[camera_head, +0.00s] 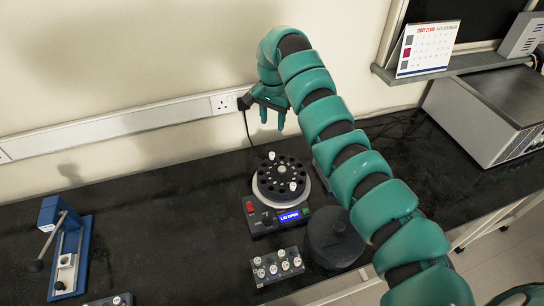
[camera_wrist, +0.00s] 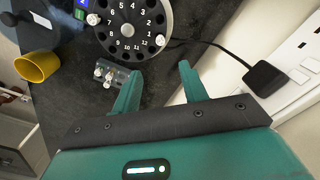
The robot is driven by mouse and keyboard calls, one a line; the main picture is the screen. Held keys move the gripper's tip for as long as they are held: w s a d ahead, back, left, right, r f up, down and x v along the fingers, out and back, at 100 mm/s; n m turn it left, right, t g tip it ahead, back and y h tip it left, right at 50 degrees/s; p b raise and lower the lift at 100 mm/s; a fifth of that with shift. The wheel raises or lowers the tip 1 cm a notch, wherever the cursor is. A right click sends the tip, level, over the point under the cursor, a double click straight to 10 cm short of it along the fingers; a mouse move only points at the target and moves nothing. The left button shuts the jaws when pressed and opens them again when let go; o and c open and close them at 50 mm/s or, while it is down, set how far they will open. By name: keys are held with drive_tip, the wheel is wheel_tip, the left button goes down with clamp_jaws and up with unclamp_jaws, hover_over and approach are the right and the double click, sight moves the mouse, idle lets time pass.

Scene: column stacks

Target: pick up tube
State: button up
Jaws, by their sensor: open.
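White-capped tubes sit in the round black centrifuge rotor (camera_head: 281,172): one at the back (camera_head: 272,156) and one at the front right (camera_head: 293,186). In the wrist view the numbered rotor (camera_wrist: 128,22) shows two white caps, at its left (camera_wrist: 93,19) and right (camera_wrist: 160,40). A small rack (camera_head: 277,267) with several white-capped tubes stands in front of the centrifuge. The wrist view shows a small rack (camera_wrist: 118,77) with white-capped tubes near one finger. My gripper (camera_head: 272,119) is open and empty, above and behind the rotor; its spread fingers show in the wrist view (camera_wrist: 160,72).
A dark round lid-like object (camera_head: 335,240) stands right of the rack. A blue device (camera_head: 76,250) stands at left, and a grey box (camera_head: 490,110) at right. A yellow cup (camera_wrist: 37,66) shows in the wrist view. A socket (camera_head: 224,103) with a plugged cable is behind my gripper.

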drive_tip(key=p, duration=0.3)
hover_over(272, 154)
wheel_tip(272, 154, down, 9)
drive_tip(key=shift+w+f, duration=0.1)
drive_tip(key=shift+f, duration=0.1)
wheel_tip(272, 154, down, 2)
drive_tip(key=shift+f+p, duration=0.15)
drive_tip(key=shift+p, duration=0.8)
drive_tip(key=shift+f+p, duration=0.3)
drive_tip(key=shift+f, duration=1.25)
clamp_jaws()
